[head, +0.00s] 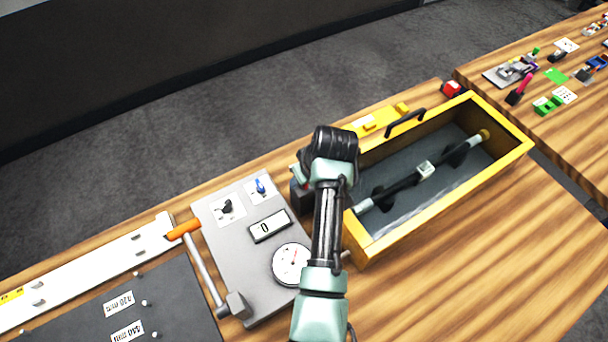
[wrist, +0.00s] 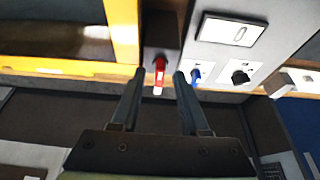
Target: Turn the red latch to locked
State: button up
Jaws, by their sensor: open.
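The red latch (wrist: 158,76) shows in the wrist view as a small red lever with a pale tip, on a dark block (wrist: 163,35) between the yellow-framed box and the grey panel. My gripper (wrist: 159,73) is open, with one finger on each side of the latch in the picture. I cannot tell whether either finger touches it. In the head view the dark block (head: 300,196) shows partly beside my arm. The latch and my fingertips are hidden there behind my wrist.
The yellow-framed box (head: 450,217) with a black handle and a rod inside stands right of my arm. The grey panel (head: 236,247) at left carries a blue switch (head: 260,186), a black switch, a "0" display, a dial (head: 291,264) and an orange-handled lever (head: 184,229).

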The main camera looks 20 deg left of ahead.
grip_shut()
dwell(0.5)
jog(key=m+p, duration=0.1)
jog(key=m, duration=0.1)
jog(key=m+h+p, duration=0.1)
jog(key=shift+s+a+r+m+t, duration=0.1)
jog(key=shift+a+m+t, duration=0.05)
jog(key=shift+m+t, duration=0.25)
jog(key=m+h, duration=0.1)
jog(key=m, duration=0.1)
jog(key=m+t+p, duration=0.1)
jog(key=m, duration=0.1)
jog(key=shift+a+m+h, duration=0.1)
jog(key=shift+m+h, duration=0.2)
jog(key=shift+h, duration=0.1)
jog(key=m+h, duration=0.1)
jog(key=m, duration=0.3)
jog(key=shift+a+h, duration=0.15)
jog(key=shift+h, duration=0.25)
jog(key=shift+m+g+h+b, duration=0.25)
jog(key=shift+m+h+b, duration=0.35)
jog(key=shift+m, duration=0.75)
jog(key=shift+m+g+h+b, duration=0.3)
jog(key=shift+m+b, duration=0.5)
jog(key=shift+m, duration=0.55)
